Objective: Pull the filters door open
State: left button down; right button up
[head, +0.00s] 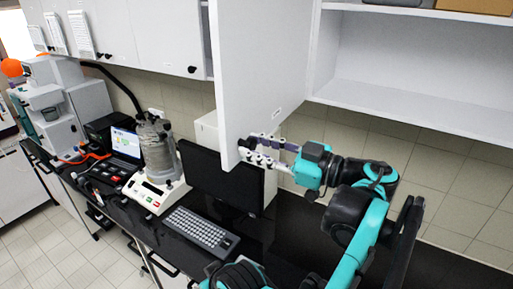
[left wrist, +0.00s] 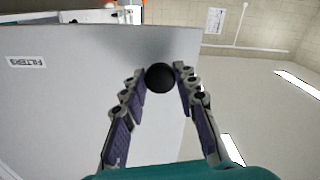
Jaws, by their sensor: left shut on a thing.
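The filters door (head: 262,60) is a white cabinet door standing swung out from the wall cabinet, with the open shelf space to its right. Its FILTERS label shows in the left wrist view (left wrist: 26,62). My left gripper (head: 250,150) is at the door's lower free corner. In the left wrist view its fingers (left wrist: 161,80) close around the round black door knob (left wrist: 161,77). The fingers partly hide the knob in the head view. My right gripper is not in view.
An open white shelf (head: 400,90) lies right of the door. Below are a black monitor (head: 205,175), a keyboard (head: 200,231) and a sieve shaker (head: 158,150) on the dark bench. Closed cabinets (head: 150,35) are on the left.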

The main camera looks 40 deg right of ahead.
pick_arm(q)
jog(key=shift+w, duration=0.1)
jog(key=c, duration=1.1)
grip_release()
jog(key=shift+c, duration=0.2)
notch_tip(320, 180, up, 10)
